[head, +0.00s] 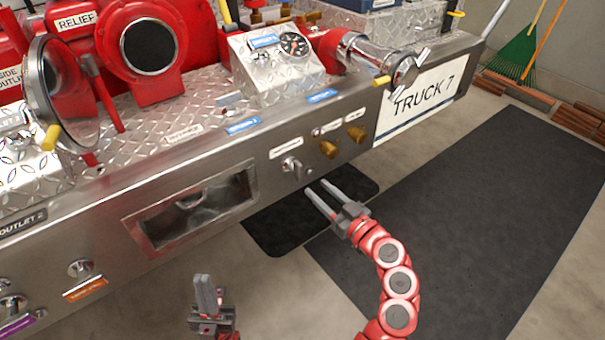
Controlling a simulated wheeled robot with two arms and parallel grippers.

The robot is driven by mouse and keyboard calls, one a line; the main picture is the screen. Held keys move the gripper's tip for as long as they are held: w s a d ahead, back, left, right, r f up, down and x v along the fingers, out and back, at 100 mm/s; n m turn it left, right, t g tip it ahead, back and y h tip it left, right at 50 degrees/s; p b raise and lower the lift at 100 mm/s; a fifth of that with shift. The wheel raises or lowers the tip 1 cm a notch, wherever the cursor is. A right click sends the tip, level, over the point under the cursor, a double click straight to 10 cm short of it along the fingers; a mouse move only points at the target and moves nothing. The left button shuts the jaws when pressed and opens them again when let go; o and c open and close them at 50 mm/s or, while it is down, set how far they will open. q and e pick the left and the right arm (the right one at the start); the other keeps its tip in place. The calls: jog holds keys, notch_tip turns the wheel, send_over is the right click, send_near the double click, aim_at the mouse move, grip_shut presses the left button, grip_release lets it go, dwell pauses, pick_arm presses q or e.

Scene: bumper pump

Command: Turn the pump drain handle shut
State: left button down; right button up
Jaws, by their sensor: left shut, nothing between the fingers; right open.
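A small metal handle (292,167) sticks out of the bumper's front face, below a white label too small to read; it looks like the drain handle. My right gripper (318,188) is just below and to the right of this handle. Its two fingers are apart, with nothing between them, and point up and left toward the bumper. I see no clear contact with the handle. My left gripper (205,279) is shut and empty, low in the picture in front of the bumper, well left of the handle.
The steel bumper (225,160) runs across the view, with a recessed opening (190,212) left of the handle. Brass caps (328,149) and a "TRUCK 7" plate (420,100) are to the right. Other knobs (80,268) are at lower left. Dark mats (480,210) lie on the floor.

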aim_at(301, 173)
jog(key=x, duration=0.8)
grip_shut()
